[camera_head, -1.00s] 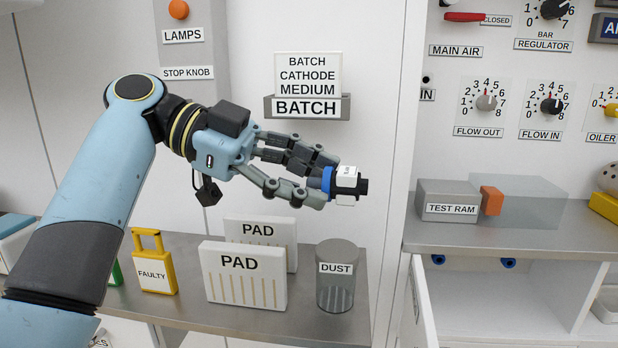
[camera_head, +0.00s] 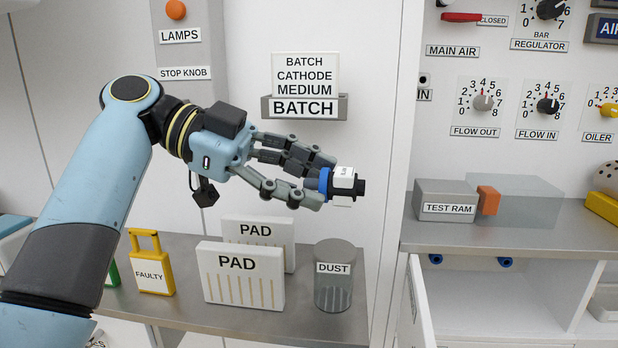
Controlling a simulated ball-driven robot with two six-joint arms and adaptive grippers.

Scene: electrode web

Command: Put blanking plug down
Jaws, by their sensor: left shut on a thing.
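My left gripper (camera_head: 316,184) is shut on a small plug (camera_head: 343,184) with a blue collar, a white labelled body and a black end. I take it for the blanking plug; its label is too small to read. The plug points right and is held in the air, in front of the white wall and above the DUST container in the picture. The fingertips hide part of its blue collar. My right gripper is not in view.
The left bench (camera_head: 185,308) holds two PAD blocks (camera_head: 243,277), a clear DUST container (camera_head: 334,280) and a yellow FAULTY padlock (camera_head: 152,265). The right bench (camera_head: 500,238) carries the TEST RAM (camera_head: 445,201). An open cabinet (camera_head: 500,305) lies below.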

